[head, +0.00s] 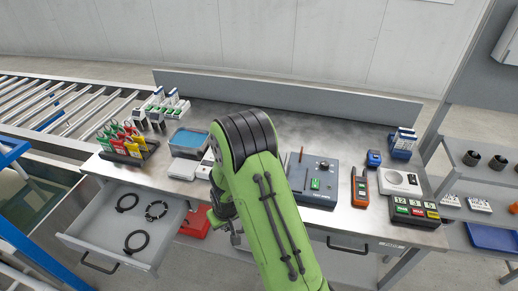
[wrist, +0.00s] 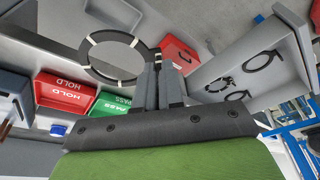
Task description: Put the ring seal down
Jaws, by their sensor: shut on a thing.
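My gripper (wrist: 158,68) is shut on the ring seal (wrist: 84,57), a thin dark ring with several pale marks. In the wrist view it grips the ring by one edge, and the ring sticks out to the left of the fingers. In the head view my gripper (head: 236,233) is low at the bench's front edge, mostly behind my green arm, and the held ring is hidden. Red HOLD (wrist: 66,91) and green PASS (wrist: 110,103) bins show in the wrist view, apart from the ring.
An open drawer (head: 172,236) at left holds several dark rings, one with pale marks (head: 156,210). A red box (head: 197,222) stands below the bench (head: 340,150). A test unit (head: 316,172), orange meter (head: 360,186) and label block (head: 415,211) occupy the bench's right half.

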